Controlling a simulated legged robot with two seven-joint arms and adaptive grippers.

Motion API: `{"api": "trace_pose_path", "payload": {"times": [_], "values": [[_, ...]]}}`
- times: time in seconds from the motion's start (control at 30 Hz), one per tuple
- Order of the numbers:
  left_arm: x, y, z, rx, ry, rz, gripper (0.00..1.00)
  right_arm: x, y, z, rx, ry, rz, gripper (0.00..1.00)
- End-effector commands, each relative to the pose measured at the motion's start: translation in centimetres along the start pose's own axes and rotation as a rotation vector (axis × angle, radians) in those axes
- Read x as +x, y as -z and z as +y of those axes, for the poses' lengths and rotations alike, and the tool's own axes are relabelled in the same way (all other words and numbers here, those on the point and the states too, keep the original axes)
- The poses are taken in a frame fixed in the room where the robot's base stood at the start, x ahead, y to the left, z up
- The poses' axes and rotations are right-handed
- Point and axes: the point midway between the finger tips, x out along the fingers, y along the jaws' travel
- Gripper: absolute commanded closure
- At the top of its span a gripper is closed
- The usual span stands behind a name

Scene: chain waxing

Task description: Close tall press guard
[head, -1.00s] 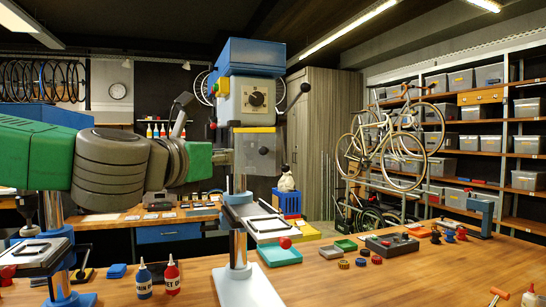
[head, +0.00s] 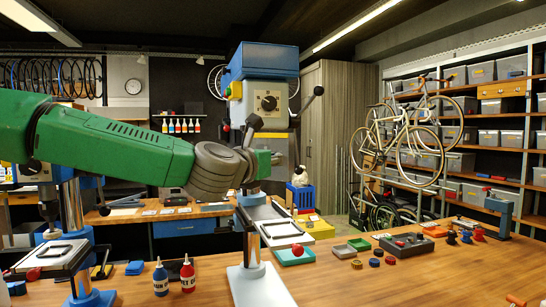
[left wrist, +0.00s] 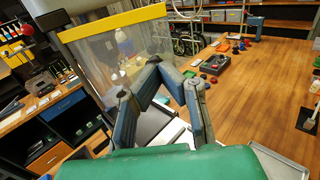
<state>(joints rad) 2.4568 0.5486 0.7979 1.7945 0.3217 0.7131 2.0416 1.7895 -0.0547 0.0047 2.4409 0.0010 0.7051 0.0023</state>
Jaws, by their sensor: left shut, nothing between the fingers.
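The tall press has a blue top (head: 264,60) and a grey head with a black dial (head: 268,101) in the head view. Its guard is a clear panel with a yellow top edge; in the left wrist view the panel (left wrist: 105,62) fills the upper left and hangs below the press head. In the head view my arm partly hides the guard. My left gripper (head: 252,124) is raised in front of the press head. In the left wrist view its fingers (left wrist: 154,62) meet, empty, overlapping the panel's lower right part. I cannot tell whether they touch it. My right gripper is not in view.
The press stands on a wooden bench (head: 370,285). A blue bottle (head: 160,279) and a red bottle (head: 187,275) stand left of its base. The bench's right front is mostly clear.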

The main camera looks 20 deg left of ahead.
Motion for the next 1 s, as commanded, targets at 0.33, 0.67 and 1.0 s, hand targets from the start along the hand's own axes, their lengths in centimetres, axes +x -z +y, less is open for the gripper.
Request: {"api": "trace_pose_path", "payload": {"times": [0.33, 0.67, 1.0], "values": [[0.1, 0.1, 0.2, -0.002, -0.002, 0.001, 1.00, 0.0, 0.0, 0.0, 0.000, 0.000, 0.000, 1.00], [1.1, 0.2, -0.6, 0.001, -0.098, 0.001, 1.00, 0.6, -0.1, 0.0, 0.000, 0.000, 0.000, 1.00], [4.0, 0.3, -1.1, -0.001, -0.373, 0.001, 1.00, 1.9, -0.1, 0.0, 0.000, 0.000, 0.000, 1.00]]}}
